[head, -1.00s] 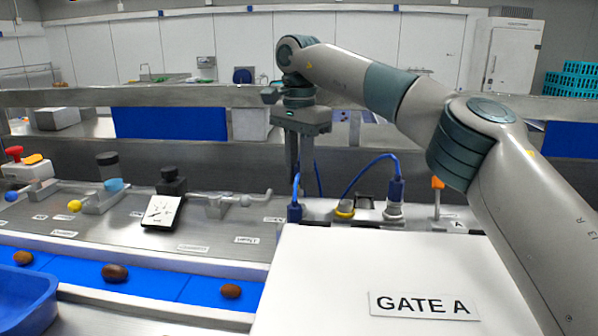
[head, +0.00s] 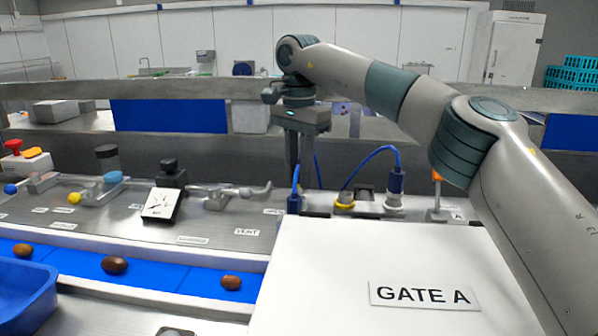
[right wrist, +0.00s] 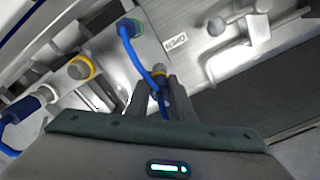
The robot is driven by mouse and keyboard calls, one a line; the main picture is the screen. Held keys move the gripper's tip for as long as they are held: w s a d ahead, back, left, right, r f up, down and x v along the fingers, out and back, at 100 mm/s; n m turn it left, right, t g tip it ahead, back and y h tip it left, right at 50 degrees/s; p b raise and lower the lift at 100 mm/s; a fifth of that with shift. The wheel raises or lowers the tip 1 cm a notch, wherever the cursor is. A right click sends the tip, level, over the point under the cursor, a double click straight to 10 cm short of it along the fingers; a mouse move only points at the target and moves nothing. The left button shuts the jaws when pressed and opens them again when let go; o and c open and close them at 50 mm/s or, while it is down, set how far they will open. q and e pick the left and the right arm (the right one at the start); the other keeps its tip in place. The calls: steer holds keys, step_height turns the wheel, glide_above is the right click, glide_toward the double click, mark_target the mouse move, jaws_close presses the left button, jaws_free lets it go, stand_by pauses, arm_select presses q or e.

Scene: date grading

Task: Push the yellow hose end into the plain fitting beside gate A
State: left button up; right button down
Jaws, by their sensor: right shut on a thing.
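My right gripper (head: 305,184) hangs over the fitting panel, pointing down. A blue hose (right wrist: 152,72) runs close by the fingers. A yellow-ringed fitting (head: 345,203) stands right of the gripper, also in the wrist view (right wrist: 81,67). Farther right a plain pale fitting (head: 394,205) has a dark blue connector (head: 397,181) on it. My left gripper is out of view.
A white cover marked GATE A (head: 420,295) fills the front right. A blue connector (head: 294,203) stands at its back left corner. An orange-topped lever (head: 437,190) is beside my right arm. Dates lie on the blue belt (head: 170,277); a blue tray (head: 25,290) is front left.

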steer(key=shift+f+p, duration=0.2)
steer(key=shift+p, duration=0.65)
stand_by(1.1)
steer(key=shift+f, duration=1.3)
stand_by(1.6)
steer(key=c, duration=2.2)
jaws_free()
steer(key=o, duration=1)
steer(key=shift+o, duration=0.2)
steer(key=shift+r, duration=0.1)
steer(key=shift+r+p, duration=4.6)
steer(key=shift+r, duration=0.35)
